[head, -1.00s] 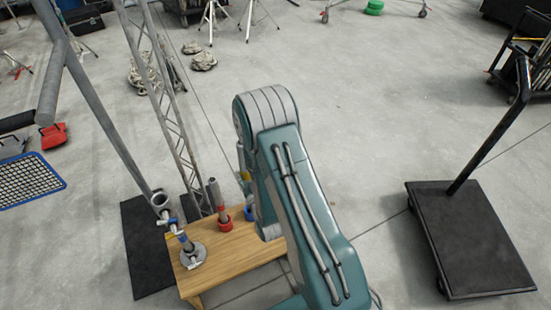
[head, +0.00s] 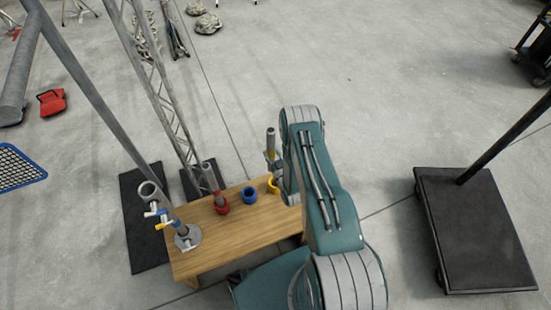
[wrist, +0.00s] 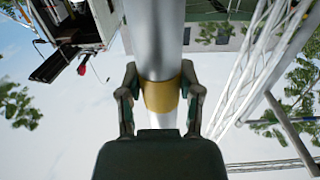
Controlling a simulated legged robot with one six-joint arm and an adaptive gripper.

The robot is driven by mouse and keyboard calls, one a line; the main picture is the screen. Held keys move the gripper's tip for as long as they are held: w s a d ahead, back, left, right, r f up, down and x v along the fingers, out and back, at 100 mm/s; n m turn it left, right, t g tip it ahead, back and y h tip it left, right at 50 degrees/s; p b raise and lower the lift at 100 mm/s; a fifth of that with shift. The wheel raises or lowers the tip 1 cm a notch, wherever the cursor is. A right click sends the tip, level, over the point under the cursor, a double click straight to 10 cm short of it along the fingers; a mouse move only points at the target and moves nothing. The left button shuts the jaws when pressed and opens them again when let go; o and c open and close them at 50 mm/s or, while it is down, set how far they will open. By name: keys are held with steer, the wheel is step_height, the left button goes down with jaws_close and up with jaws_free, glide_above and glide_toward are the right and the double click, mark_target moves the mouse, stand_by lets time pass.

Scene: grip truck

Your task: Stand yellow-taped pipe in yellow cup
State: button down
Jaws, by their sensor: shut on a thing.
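The yellow-taped pipe (head: 270,141) is grey and roughly upright at the back right of the wooden table. In the wrist view the pipe (wrist: 155,30) runs between my gripper's fingers (wrist: 160,98), which are shut on it at the yellow tape (wrist: 161,95). In the head view my gripper (head: 272,160) is partly hidden by my arm. The yellow cup (head: 273,187) is on the table, just below the pipe in the picture and partly behind my arm. I cannot tell whether the pipe's lower end is in the cup or above it.
A blue cup (head: 249,194) stands left of the yellow one and looks empty. A red cup (head: 222,207) holds a pipe (head: 210,178). A stand pole with clamps (head: 160,213) rises at the table's left. A black cart (head: 475,230) is at the right. Open floor lies behind the table.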

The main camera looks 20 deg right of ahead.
steer(key=shift+s+d+f, duration=0.15)
steer(key=shift+d+f, duration=0.05)
steer(key=shift+f, duration=0.65)
steer(key=shift+s+d+f, duration=0.1)
steer(key=shift+d+f, duration=0.1)
steer(key=shift+f, duration=0.7)
steer(key=shift+s+d+f, duration=0.15)
steer(key=shift+d+f, duration=0.05)
steer(key=shift+f, duration=0.65)
step_height(320, 180, down, 3)
steer(key=shift+d+r, duration=0.1)
steer(key=shift+r, duration=0.05)
steer(key=shift+f, duration=2)
steer(key=shift+f, duration=2)
